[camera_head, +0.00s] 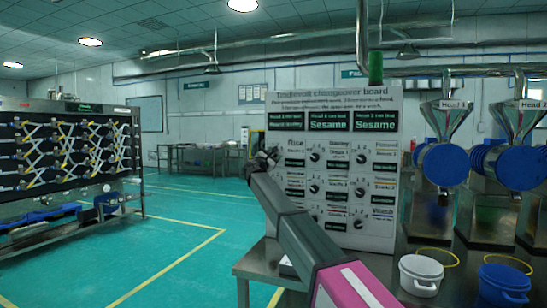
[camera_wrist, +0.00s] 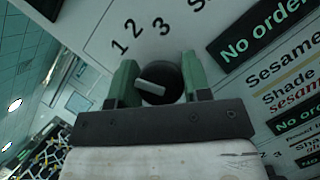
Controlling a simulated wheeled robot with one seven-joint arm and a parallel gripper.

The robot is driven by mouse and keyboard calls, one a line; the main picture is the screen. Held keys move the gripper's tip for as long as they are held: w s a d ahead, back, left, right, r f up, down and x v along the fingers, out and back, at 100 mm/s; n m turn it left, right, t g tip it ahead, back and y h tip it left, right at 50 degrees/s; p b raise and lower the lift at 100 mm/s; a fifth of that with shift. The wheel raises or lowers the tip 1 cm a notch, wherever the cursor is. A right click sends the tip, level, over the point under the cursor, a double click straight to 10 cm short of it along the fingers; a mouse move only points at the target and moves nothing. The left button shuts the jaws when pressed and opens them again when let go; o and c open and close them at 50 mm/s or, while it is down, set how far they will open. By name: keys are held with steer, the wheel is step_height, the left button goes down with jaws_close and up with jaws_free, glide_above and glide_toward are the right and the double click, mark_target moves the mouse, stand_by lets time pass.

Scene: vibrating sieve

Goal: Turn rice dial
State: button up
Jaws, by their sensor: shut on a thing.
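The board (camera_head: 300,115) stands upright in the head view, with a "Rice" label (camera_head: 294,147) at its upper left. My gripper (camera_head: 268,157) is at the board's left edge, just left of that label, and hides the dial there. In the wrist view, the round black dial (camera_wrist: 172,74) has a white pointer bar (camera_wrist: 151,88). The green fingers of my gripper (camera_wrist: 158,84) are shut on the dial, one on each side. The numbers 1, 2 and 3 (camera_wrist: 138,28) are printed above it. The bar's outer end lies toward the left finger, below the 1.
Several other dials (camera_head: 315,188) are on the board right of my arm. Hoppers with blue drums (camera_head: 442,164) stand at the right. A white pot (camera_head: 421,270) and a blue pot (camera_head: 504,283) stand in front. The green floor at the left is open.

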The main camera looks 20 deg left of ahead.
steer(key=m+g, duration=0.1)
steer(key=m, duration=0.1)
steer(key=m+g+h, duration=0.1)
steer(key=m, duration=0.2)
steer(key=shift+m+h, duration=0.3)
steer(key=m+g, duration=0.1)
steer(key=m, duration=0.3)
steer(key=shift+f+g, duration=0.1)
steer(key=shift+g, duration=0.3)
steer(key=m+g, duration=0.1)
steer(key=m, duration=0.3)
steer(key=shift+d+f, duration=0.1)
steer(key=shift+f+m+g+y, duration=0.1)
steer(key=shift+m+g+y, duration=0.7)
steer(key=shift+m, duration=0.8)
steer(key=o, duration=0.9)
steer(key=shift+s, duration=0.1)
